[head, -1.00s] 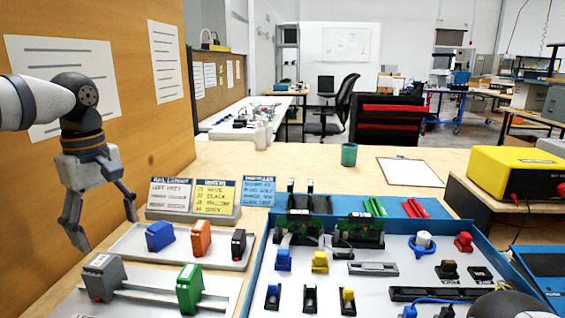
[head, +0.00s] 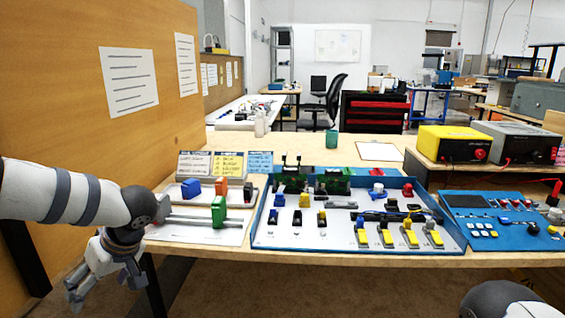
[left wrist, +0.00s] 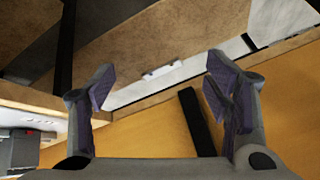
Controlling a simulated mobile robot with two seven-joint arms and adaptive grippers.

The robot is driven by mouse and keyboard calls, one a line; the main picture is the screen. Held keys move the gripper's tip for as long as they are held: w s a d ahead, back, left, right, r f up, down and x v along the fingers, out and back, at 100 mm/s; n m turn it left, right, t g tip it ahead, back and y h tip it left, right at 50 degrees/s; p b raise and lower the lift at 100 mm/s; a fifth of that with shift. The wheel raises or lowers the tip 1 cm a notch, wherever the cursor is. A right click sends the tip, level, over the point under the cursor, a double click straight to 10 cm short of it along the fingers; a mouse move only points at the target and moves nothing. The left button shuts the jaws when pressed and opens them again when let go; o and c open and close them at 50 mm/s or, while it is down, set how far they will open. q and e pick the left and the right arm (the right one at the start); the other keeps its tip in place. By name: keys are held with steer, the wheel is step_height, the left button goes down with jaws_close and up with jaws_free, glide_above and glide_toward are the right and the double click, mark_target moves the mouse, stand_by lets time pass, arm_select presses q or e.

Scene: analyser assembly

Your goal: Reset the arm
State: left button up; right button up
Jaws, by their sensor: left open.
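My left gripper (head: 103,285) is at the lower left of the head view, off the table's left front edge and below the height of the tabletop. In the left wrist view my left gripper (left wrist: 160,88) shows two fingers spread wide with nothing between them. Of my right arm, a rounded grey part shows at the bottom right of the head view; its gripper is not in view.
The table (head: 390,262) holds a white tray with a green block (head: 219,211), a blue-rimmed tray (head: 300,244) of parts and a blue control panel (head: 505,222). A wooden partition (head: 60,90) stands at left. Open floor lies before the table.

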arm_select(q)
steer(key=s+d+f+m+t+y, duration=0.1)
steer(key=s+d+f+m+t, duration=0.15)
steer(key=f, duration=0.35)
steer(key=s+d+f+m+t, duration=0.1)
steer(key=s+f+m+t, duration=0.15)
steer(key=f, duration=0.25)
steer(key=s+d+f+m+g+h+p, duration=0.15)
steer(key=s+d+f+m+h, duration=0.3)
steer(key=s+f, duration=0.5)
steer(key=s+d+m+g+h, duration=0.1)
steer(key=s+d+g, duration=0.1)
steer(key=s, duration=1.3)
steer(key=s+d+r+g+h, duration=0.1)
steer(key=s+d+g+h, duration=0.1)
steer(key=s, duration=1.3)
steer(key=d+g, duration=0.1)
steer(key=g, duration=0.1)
steer(key=shift+r+m+g+p, duration=0.2)
steer(key=shift+m+g+p, duration=0.15)
steer(key=shift+p, duration=0.05)
arm_select(e)
steer(key=shift+t, duration=0.7)
steer(key=w+r, duration=0.3)
steer(key=shift+w+r, duration=0.2)
steer(key=shift+w, duration=0.1)
